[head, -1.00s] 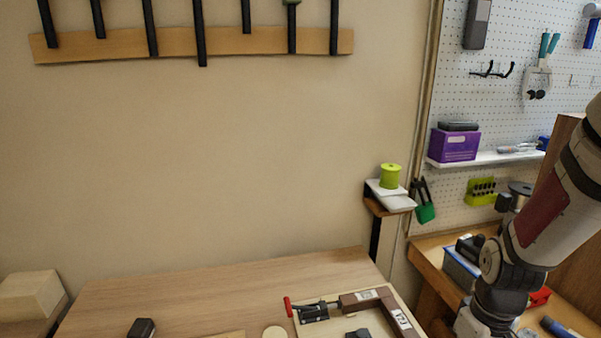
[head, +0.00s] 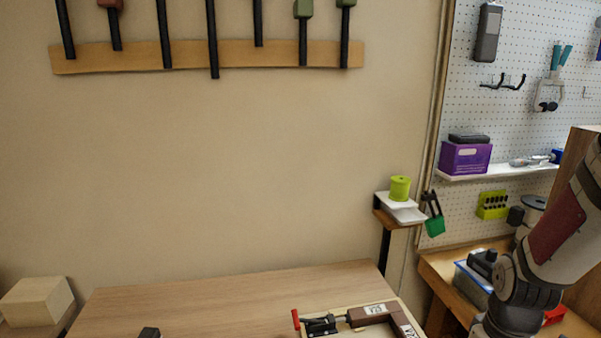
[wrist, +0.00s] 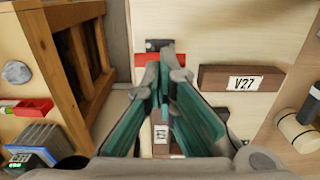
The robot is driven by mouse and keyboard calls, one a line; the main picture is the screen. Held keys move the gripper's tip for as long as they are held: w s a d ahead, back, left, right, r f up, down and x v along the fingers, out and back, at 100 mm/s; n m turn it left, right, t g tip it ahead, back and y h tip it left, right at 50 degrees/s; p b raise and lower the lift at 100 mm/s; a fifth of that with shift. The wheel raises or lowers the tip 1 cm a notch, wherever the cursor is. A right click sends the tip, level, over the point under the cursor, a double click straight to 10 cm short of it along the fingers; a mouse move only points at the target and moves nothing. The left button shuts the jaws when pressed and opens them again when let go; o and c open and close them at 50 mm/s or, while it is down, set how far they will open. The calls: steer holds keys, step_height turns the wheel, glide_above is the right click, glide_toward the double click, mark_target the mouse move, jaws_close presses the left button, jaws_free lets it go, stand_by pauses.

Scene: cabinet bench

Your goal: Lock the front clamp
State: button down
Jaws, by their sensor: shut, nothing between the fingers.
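In the wrist view, my gripper (wrist: 160,72) points away with its teal fingers together and nothing between them. Just beyond the fingertips is a small red and dark part (wrist: 153,46) that looks like a clamp handle; the fingers hide what lies under them, and I cannot tell whether they touch it. A brown block labelled V27 (wrist: 243,78) lies to the right. In the head view, a toggle clamp (head: 320,325) with a red handle sits beside a brown block (head: 374,312) at the bottom edge. I cannot tell which clamp is the front one. My gripper is outside the head view.
The wooden bench (head: 210,295) has clear room left of the clamp. A small dark object (head: 149,333) is at its front. A side bench with a blue box (head: 472,286) stands at right. The wrist view shows a wooden frame (wrist: 85,50) and a red tray (wrist: 33,107) at left.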

stand_by(0.3)
steer(key=shift+s+d+f+b, duration=0.1)
steer(key=shift+s+f+b, duration=0.15)
steer(key=shift+f, duration=0.45)
steer(key=shift+s+d+f+b, duration=0.1)
steer(key=shift+s+f+b, duration=0.1)
steer(key=shift+s+f, duration=0.4)
steer(key=shift+s+f+b, duration=0.1)
steer(key=shift+f+b, duration=0.1)
steer(key=shift+f, duration=0.65)
step_height(320, 180, up, 8)
steer(key=p, duration=0.6)
steer(key=shift+r, duration=0.1)
steer(key=s+a+r+m+t+h, duration=0.1)
steer(key=a+r+t, duration=0.35)
steer(key=r, duration=1.15)
steer(key=s+a+r+m+t+y, duration=0.1)
steer(key=s+a+r, duration=0.7)
steer(key=s+r, duration=0.1)
steer(key=shift+r, duration=0.45)
